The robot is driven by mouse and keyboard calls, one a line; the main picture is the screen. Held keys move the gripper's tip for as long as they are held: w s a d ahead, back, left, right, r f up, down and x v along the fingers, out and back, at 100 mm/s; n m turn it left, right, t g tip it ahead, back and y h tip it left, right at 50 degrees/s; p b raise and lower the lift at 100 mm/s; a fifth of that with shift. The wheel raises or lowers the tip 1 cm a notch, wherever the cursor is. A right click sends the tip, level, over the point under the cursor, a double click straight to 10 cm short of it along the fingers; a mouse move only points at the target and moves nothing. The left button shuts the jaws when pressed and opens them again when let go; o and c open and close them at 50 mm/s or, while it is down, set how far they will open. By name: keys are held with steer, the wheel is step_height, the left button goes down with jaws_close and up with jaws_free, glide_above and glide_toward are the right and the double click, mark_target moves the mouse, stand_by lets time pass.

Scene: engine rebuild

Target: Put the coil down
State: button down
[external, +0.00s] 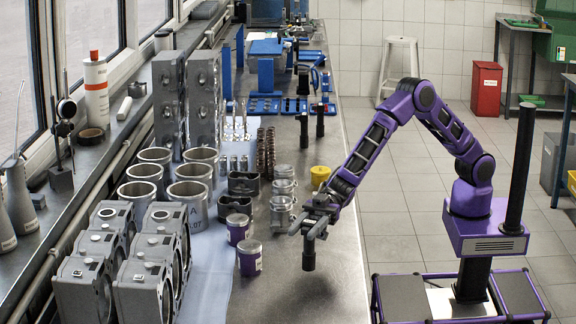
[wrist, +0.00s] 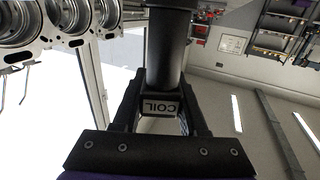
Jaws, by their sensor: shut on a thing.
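My gripper (external: 312,218) is shut on a black cylindrical coil and holds it upright over the near right part of the bench (external: 300,298). The coil (external: 308,252) hangs below the fingers in the external view; I cannot tell whether its lower end touches the bench. In the wrist view the coil (wrist: 167,50) runs up between the fingers of my gripper (wrist: 160,112), and its boxy end carries a label reading COIL. Two similar black cylinders stand farther back, one (external: 304,131) nearer than the other (external: 320,122).
Purple-sided cans (external: 249,260) and metal pistons (external: 281,212) stand left of my gripper, and a yellow cup (external: 320,177) behind it. Cylinder liners (external: 188,203) and grey engine blocks (external: 145,290) fill the left side. The bench strip in front of the coil is clear.

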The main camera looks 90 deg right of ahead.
steer(key=shift+f, duration=1.35)
steer(key=shift+f+b, duration=0.15)
steer(key=shift+b, duration=0.15)
steer(key=shift+c, duration=2.2)
jaws_free()
steer(key=v, duration=1.2)
steer(key=shift+p, duration=0.35)
